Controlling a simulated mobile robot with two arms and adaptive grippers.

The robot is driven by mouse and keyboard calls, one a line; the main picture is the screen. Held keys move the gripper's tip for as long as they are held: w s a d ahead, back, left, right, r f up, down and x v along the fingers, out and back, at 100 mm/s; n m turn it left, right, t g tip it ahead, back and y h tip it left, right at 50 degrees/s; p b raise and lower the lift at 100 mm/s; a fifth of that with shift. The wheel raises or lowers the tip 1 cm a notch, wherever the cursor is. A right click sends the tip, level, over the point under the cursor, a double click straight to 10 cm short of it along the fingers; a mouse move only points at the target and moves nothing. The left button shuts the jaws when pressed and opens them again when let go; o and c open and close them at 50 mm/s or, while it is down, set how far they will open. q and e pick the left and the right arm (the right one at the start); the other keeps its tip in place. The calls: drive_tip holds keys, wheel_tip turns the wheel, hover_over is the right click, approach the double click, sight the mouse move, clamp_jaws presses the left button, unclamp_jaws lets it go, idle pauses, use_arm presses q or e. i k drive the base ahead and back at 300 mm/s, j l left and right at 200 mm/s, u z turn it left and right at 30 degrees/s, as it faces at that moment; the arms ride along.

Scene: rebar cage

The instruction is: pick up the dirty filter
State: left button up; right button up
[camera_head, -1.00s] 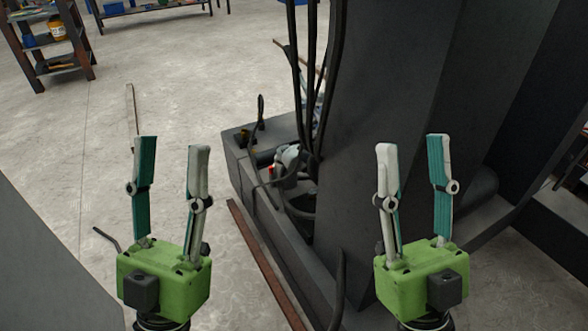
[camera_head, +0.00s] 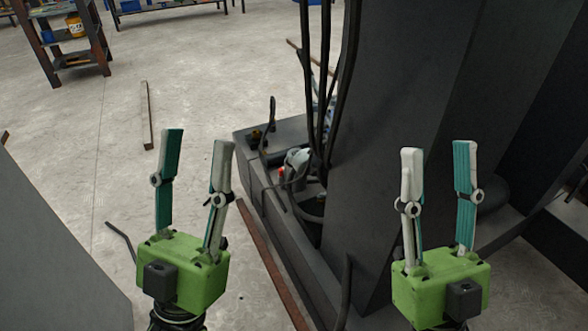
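No dirty filter can be made out in the head view. My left gripper (camera_head: 196,138) is in the lower left of the view, its two fingers pointing up and spread apart with nothing between them. My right gripper (camera_head: 437,146) is at the lower right, also with its fingers spread and empty. Both are held up in front of the dark machine and the floor, and neither is seen touching anything.
A large dark machine column (camera_head: 400,100) with hanging black cables (camera_head: 326,80) stands at centre right. Its low base holds a grey-white fitting (camera_head: 298,158). A grey panel (camera_head: 50,255) is at lower left. A shelf (camera_head: 70,45) stands far left. A bar (camera_head: 147,115) lies on open floor.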

sight(292, 153)
drive_tip(key=u, duration=0.1)
drive_tip(key=i+j, duration=0.3)
drive_tip(key=i, duration=0.15)
drive_tip(key=i+j+u, duration=0.1)
drive_tip(key=i+j, duration=0.25)
drive_tip(key=i+j+z, duration=1.05)
drive_tip(key=j, duration=0.25)
